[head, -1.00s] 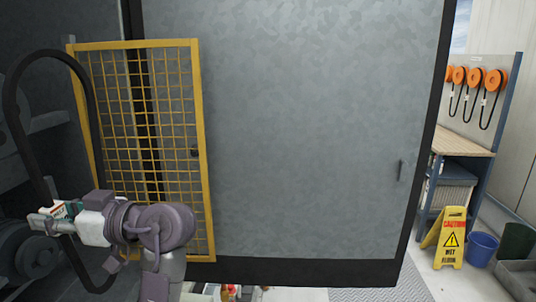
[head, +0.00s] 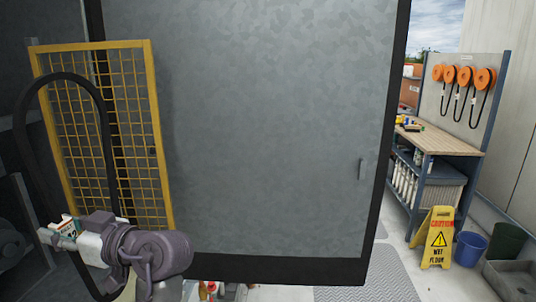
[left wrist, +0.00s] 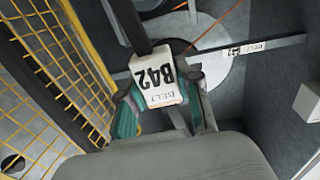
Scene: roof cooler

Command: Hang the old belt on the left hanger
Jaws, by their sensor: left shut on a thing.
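The old belt (head: 62,76) is a large black loop standing up at the left of the head view. My left gripper (head: 62,234) is shut on it low on the loop. The left wrist view shows the black strap (left wrist: 128,22) and its white tag (left wrist: 157,77) marked "BELT B42" between the teal-sided fingers. Orange round hangers sit in a row on a pegboard at the far right; the left hanger (head: 438,72) is the leftmost. My right gripper is out of view.
A yellow mesh guard (head: 140,120) stands just behind the belt. A large grey metal panel (head: 260,130) fills the middle. A workbench (head: 440,138) stands under the pegboard. A yellow wet-floor sign (head: 438,240), a blue bucket (head: 471,248) and a dark bin (head: 506,242) stand on the floor.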

